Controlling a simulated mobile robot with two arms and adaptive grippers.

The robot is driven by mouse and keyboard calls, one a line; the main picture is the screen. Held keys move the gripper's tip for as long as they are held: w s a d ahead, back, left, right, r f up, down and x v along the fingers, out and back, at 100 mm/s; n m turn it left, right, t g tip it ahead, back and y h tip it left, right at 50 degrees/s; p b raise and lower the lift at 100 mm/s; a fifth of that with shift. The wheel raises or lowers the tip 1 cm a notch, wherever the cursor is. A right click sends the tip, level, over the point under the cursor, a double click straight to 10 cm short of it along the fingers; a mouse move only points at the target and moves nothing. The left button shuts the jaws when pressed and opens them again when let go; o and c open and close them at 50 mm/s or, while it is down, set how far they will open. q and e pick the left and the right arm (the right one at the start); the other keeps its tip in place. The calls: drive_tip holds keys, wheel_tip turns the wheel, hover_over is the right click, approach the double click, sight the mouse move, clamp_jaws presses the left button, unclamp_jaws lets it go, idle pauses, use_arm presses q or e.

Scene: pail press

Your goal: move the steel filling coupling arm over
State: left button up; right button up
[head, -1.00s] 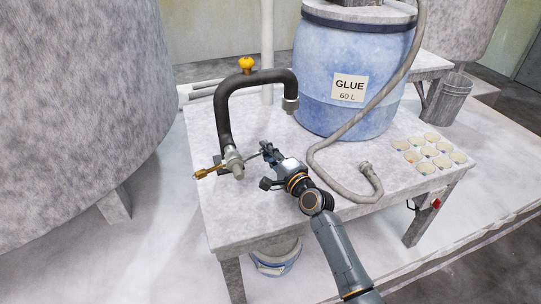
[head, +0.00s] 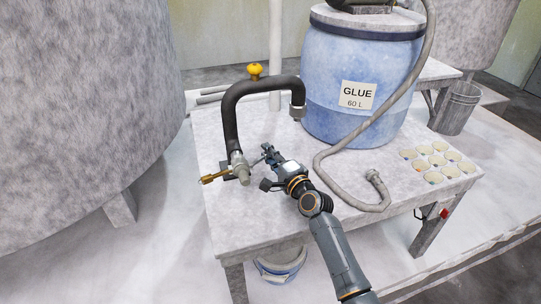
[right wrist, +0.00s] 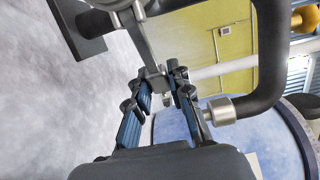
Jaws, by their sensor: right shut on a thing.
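A steel coupling (head: 239,167) sits at the lower left end of a bent black pipe on the table, with a brass-coloured handle (head: 214,177) pointing left. Its thin steel arm (head: 257,160) sticks out to the right. My right gripper (head: 267,152) is at the outer end of this arm, just right of the coupling. In the right wrist view, the steel arm (right wrist: 148,45) comes down from the top and its end lies between the fingers of my gripper (right wrist: 160,88), which are shut on it. My left gripper is not in view.
A blue glue barrel (head: 358,77) stands behind. A grey hose (head: 327,160) curls onto the table (head: 300,222) to the right of my arm. Several small cups (head: 438,162) stand at the right. The black pipe (head: 231,108) arches above the coupling.

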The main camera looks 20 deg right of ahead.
drive_tip(key=shift+w+a, duration=0.1)
drive_tip(key=shift+a, duration=0.05)
drive_tip(key=shift+w+a, duration=0.5)
drive_tip(key=shift+w, duration=0.15)
drive_tip(key=shift+w+a, duration=0.1)
drive_tip(key=shift+a, duration=0.15)
drive_tip(key=shift+w+a, duration=0.55)
drive_tip(key=shift+a, duration=0.1)
clamp_jaws()
drive_tip(key=o, duration=0.9)
unclamp_jaws()
drive_tip(key=shift+o, duration=0.2)
drive_tip(key=shift+d, duration=0.1)
